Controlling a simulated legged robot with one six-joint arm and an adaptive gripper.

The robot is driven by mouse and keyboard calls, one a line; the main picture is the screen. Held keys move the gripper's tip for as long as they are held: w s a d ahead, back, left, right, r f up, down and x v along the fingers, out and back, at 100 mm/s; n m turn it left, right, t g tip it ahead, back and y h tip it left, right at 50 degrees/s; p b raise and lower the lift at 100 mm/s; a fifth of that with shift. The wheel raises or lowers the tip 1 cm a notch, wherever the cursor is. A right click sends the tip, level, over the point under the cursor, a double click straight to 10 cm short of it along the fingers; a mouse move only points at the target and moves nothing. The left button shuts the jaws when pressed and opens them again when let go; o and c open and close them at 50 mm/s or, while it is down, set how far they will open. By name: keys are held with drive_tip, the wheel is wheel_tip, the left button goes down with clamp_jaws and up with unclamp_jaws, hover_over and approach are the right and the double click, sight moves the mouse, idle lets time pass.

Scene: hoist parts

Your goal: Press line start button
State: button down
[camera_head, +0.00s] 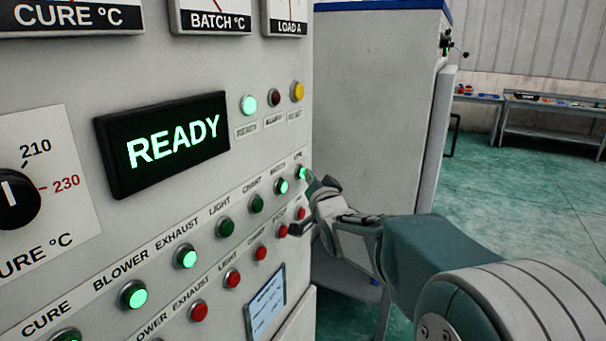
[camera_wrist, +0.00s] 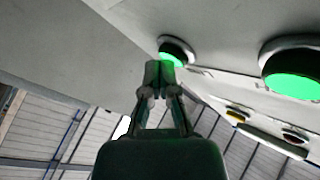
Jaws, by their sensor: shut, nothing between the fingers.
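A lit green button (camera_head: 301,172) sits at the right end of the upper button row on the grey panel (camera_head: 60,265). Its small label is hard to read. My gripper (camera_head: 311,180) is at this button, with its fingers shut and empty. In the wrist view, my fingertips (camera_wrist: 160,73) overlap the lower edge of the lit green button (camera_wrist: 174,52). I cannot tell whether they touch it or how far it is pressed.
Another lit green button (camera_head: 282,186) is close on the left, and a red button (camera_head: 301,213) is just below. The display (camera_head: 165,142) reads READY. A lit green lamp (camera_head: 248,105) and a yellow lamp (camera_head: 297,91) are above. A grey cabinet (camera_head: 375,120) stands behind my arm.

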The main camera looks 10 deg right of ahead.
drive_tip(key=shift+s+d, duration=0.45)
drive_tip(key=shift+d, duration=0.1)
drive_tip(key=s+d, duration=0.1)
drive_tip(key=d, duration=0.1)
drive_tip(key=s+d, duration=0.2)
idle(0.5)
idle(0.3)
drive_tip(key=s+f+n+g+h, duration=0.1)
drive_tip(key=s+f+g, duration=0.3)
drive_tip(key=s, duration=0.7)
drive_tip(key=s+a+f+n+g+h, duration=0.1)
drive_tip(key=s+f+g, duration=0.4)
drive_tip(key=s, duration=0.7)
drive_tip(key=s+f+n+g+h, duration=0.1)
drive_tip(key=s+f+n+g, duration=0.2)
drive_tip(key=s, duration=0.9)
drive_tip(key=shift+a+f+n+g, duration=0.25)
drive_tip(key=shift+f+n+g, duration=0.05)
drive_tip(key=shift+f+g, duration=0.6)
